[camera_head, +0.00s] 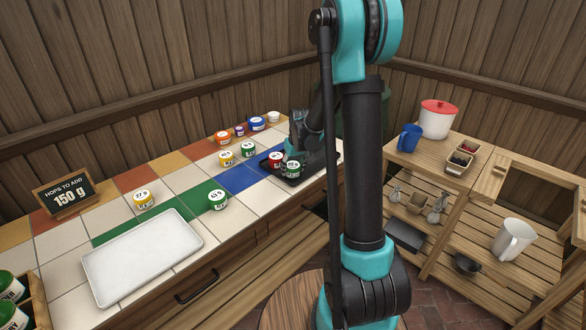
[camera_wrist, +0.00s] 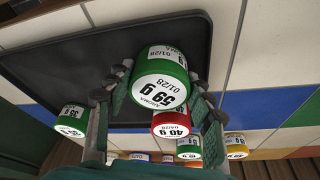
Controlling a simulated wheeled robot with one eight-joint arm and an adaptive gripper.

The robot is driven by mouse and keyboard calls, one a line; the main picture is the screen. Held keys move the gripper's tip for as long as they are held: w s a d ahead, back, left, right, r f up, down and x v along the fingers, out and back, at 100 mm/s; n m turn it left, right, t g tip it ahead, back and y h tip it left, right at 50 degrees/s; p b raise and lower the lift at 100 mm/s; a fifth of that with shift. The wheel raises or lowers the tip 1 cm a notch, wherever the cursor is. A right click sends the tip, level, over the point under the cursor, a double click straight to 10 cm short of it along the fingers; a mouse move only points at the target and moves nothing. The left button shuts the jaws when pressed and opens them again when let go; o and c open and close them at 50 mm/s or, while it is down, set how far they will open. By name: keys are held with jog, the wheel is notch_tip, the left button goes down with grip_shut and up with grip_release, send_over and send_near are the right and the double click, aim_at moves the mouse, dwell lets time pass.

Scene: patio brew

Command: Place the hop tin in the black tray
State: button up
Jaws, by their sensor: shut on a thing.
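In the head view this green tin (camera_head: 291,169) is at the black tray (camera_head: 313,171), beside a red tin (camera_head: 276,158). The dark tray (camera_wrist: 60,60) fills much of the wrist view behind the held tin. The red tin (camera_wrist: 171,124), marked 40 g, is partly hidden by the held tin. I cannot tell whether the held tin touches the tray.
Other tins stand on the tiled counter, including a green one (camera_head: 217,199), a yellow one (camera_head: 144,199) and a blue one (camera_head: 257,123). A pale empty tray (camera_head: 142,256) lies at front left. A wooden shelf unit stands at right.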

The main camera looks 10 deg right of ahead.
jog(key=o, duration=0.9)
jog(key=shift+f, duration=0.1)
jog(key=a+v, duration=0.1)
jog(key=v, duration=1.1)
jog(key=s+d+f+m, duration=0.1)
jog(key=s+f, duration=0.1)
jog(key=s, duration=0.7)
jog(key=s+d+f+m, duration=0.1)
jog(key=s+f, duration=0.2)
jog(key=s, duration=0.6)
jog(key=s+d+f+t, duration=0.1)
jog(key=s+d+f, duration=0.1)
jog(key=s, duration=0.7)
jog(key=shift+f+m+h, duration=0.4)
jog(key=shift+f, duration=0.3)
jog(key=shift+s+d, duration=0.1)
jog(key=shift+d, duration=0.05)
